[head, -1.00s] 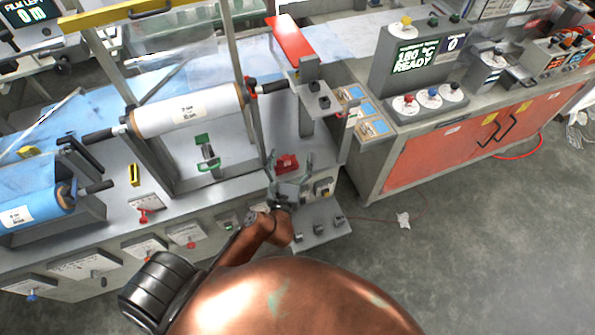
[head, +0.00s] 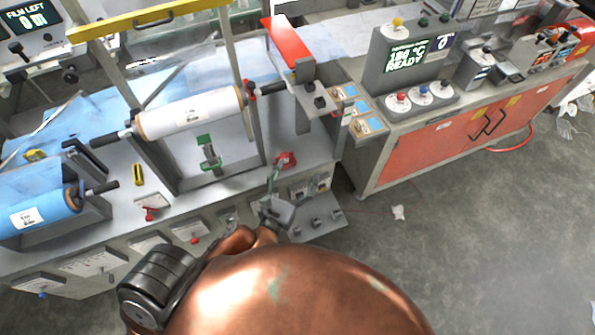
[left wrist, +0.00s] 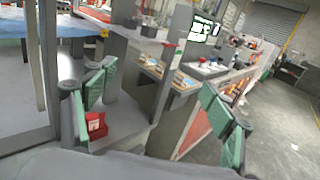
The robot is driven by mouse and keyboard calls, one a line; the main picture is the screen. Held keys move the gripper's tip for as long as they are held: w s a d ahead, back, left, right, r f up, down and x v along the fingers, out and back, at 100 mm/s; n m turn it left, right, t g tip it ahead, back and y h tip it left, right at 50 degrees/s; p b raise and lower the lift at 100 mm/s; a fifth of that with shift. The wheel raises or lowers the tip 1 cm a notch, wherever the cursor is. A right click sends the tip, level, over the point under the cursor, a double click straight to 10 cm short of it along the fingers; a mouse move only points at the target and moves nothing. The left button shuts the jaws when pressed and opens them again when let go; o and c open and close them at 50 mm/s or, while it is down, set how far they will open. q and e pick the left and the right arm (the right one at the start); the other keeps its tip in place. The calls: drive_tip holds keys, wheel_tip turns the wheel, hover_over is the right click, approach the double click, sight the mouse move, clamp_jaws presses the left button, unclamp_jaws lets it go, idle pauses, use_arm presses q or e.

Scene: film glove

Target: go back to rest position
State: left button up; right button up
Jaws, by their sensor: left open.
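My left gripper (head: 274,188) is in the lower middle of the head view, by the front edge of the grey film machine. In the left wrist view its two green-padded fingers (left wrist: 160,112) stand wide apart with nothing between them. A red block-like part (head: 285,160) sits on the machine top just beyond the gripper; it also shows beside the left finger in the left wrist view (left wrist: 97,124). The gripper looks apart from it. My copper-coloured arm hides part of the machine front. My right gripper is not in view.
A white film roll (head: 190,113) is mounted on the machine, with a blue roll (head: 40,213) at left. A red-topped post (head: 288,42) rises near the machine's right end. A control cabinet with orange doors (head: 445,150) stands at right. The floor (head: 470,235) in front is mostly clear.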

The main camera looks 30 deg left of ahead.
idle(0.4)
use_arm(q)
drive_tip(key=w+a+f+m+g+y, duration=0.1)
drive_tip(key=a+f+m, duration=0.25)
drive_tip(key=f, duration=0.55)
drive_tip(key=w+a+f+m, duration=0.1)
drive_tip(key=a+f+m, duration=0.3)
drive_tip(key=f, duration=0.5)
drive_tip(key=s+a+f+m+g+h, duration=0.1)
drive_tip(key=s+f+m+g, duration=0.15)
drive_tip(key=f+m, duration=0.65)
drive_tip(key=s+f+m+g+h, duration=0.1)
drive_tip(key=s+f+m, duration=0.3)
drive_tip(key=f, duration=1)
drive_tip(key=s+f+m+g+h, duration=0.1)
drive_tip(key=s+f+m+g, duration=0.75)
drive_tip(key=s+f, duration=0.9)
drive_tip(key=s+f+m+g, duration=0.1)
drive_tip(key=s+f+m, duration=0.2)
drive_tip(key=s, duration=0.3)
drive_tip(key=s+a+f+m+g, duration=0.1)
drive_tip(key=s+f+m, duration=0.1)
drive_tip(key=s, duration=0.5)
drive_tip(key=s+a+f+m+g+y, duration=0.1)
drive_tip(key=s+f+m+g, duration=0.1)
drive_tip(key=s, duration=0.4)
drive_tip(key=shift+s+f+m, duration=0.25)
drive_tip(key=shift+f+m, duration=0.55)
drive_tip(key=shift+m, duration=0.4)
